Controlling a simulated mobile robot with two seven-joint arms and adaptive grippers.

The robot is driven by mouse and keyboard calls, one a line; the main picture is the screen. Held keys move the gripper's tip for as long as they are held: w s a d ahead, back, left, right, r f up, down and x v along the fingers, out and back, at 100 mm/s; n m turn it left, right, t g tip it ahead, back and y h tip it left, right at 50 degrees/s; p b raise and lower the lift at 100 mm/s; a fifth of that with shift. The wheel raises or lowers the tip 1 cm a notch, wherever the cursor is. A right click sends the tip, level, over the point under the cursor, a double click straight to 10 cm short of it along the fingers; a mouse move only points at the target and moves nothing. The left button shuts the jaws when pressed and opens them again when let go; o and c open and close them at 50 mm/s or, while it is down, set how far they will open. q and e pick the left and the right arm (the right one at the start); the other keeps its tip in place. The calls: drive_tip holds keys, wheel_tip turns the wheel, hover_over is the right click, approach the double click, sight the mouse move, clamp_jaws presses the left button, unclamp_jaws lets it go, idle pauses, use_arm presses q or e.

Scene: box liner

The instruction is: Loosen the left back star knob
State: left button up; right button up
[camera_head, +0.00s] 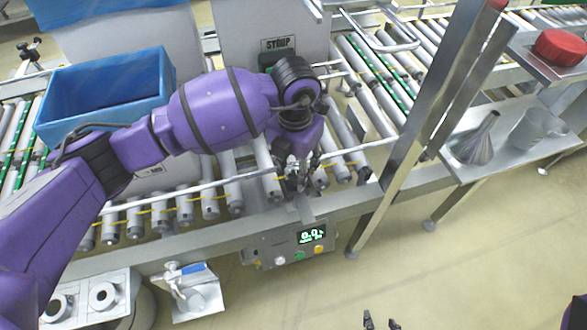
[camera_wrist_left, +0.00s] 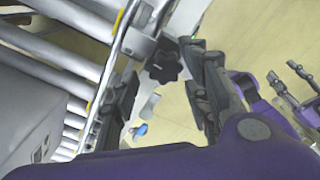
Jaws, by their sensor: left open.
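A black star knob (camera_wrist_left: 163,66) shows in the left wrist view, beside the conveyor's metal rail. It lies between the two spread fingers of my left gripper (camera_wrist_left: 158,84), which is open and empty. I cannot tell how far the fingertips are from the knob. In the head view my left gripper (camera_head: 302,182) points down at the conveyor's front rail, and its fingers and wrist hide what is right under it. My right gripper (camera_head: 380,321) shows only its two fingertips at the bottom edge of the head view, apart with nothing between them.
A control box (camera_head: 292,244) with a lit display hangs on the front rail. A slanted metal post (camera_head: 425,130) rises to the right, by a side shelf with a funnel (camera_head: 476,146) and a metal jug (camera_head: 533,128).

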use_arm(q)
drive_tip(key=shift+f, duration=0.8)
drive_tip(key=c, duration=1)
drive_tip(key=shift+w+m, duration=0.1)
drive_tip(key=shift+m, duration=1.2)
use_arm(e)
drive_tip(key=shift+f, duration=0.1)
use_arm(q)
drive_tip(key=shift+a, duration=0.1)
